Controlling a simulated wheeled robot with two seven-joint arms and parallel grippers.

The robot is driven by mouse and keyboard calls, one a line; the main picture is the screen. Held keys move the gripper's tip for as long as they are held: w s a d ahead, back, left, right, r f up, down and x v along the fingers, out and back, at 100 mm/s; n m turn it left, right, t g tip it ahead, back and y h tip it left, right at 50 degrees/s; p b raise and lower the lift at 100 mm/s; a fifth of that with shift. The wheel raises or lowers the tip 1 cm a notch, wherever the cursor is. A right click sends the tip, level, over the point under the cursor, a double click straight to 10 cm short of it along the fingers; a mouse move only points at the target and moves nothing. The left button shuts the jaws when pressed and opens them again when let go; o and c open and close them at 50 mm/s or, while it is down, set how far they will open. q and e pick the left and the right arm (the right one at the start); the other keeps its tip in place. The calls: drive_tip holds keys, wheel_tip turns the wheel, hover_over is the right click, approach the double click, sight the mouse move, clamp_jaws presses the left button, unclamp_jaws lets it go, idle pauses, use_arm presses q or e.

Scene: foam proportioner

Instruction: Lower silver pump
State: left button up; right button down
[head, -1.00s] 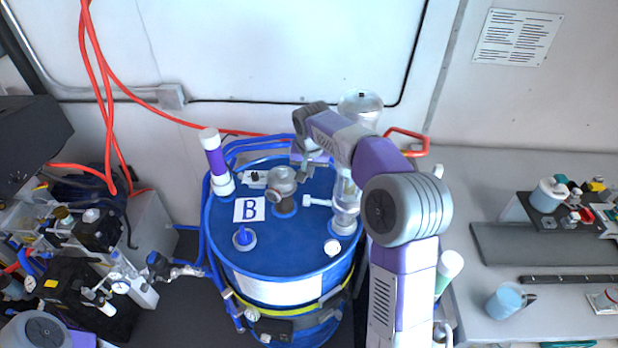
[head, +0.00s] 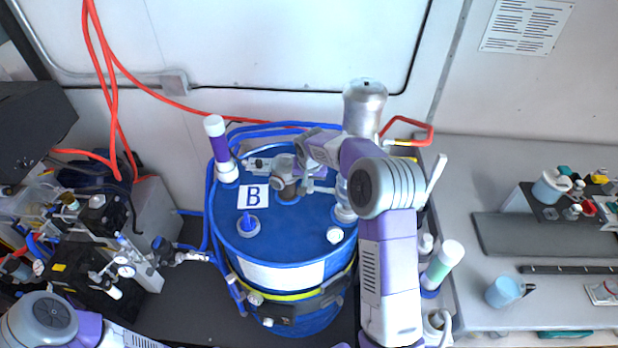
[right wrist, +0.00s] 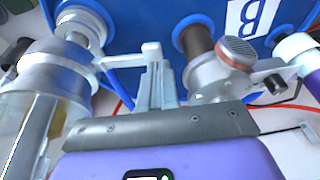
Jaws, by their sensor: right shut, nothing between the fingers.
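The silver pump (head: 365,108) stands upright at the right back of the blue drum (head: 290,245). My right arm hides its middle; its lower part shows at the drum's top. In the right wrist view the pump (right wrist: 48,85) fills the left side, and its pale side spout (right wrist: 125,60) reaches toward my fingers. My right gripper (head: 308,184) is shut and empty over the drum top, left of the pump. In the right wrist view its fingertips (right wrist: 157,72) are close by the spout's end; I cannot tell whether they touch. My left gripper is out of view.
A silver fitting on a brown stem (head: 284,182) stands just left of my right gripper, also close in the right wrist view (right wrist: 220,72). A purple-white tube (head: 218,145) stands at the drum's left rim. Crowded equipment is at left; a grey bench (head: 450,225) at right.

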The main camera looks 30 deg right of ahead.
wheel_tip(320, 180, down, 9)
drive_tip(key=b, duration=0.7)
drive_tip(key=shift+s, duration=0.15)
drive_tip(key=shift+r, duration=0.1)
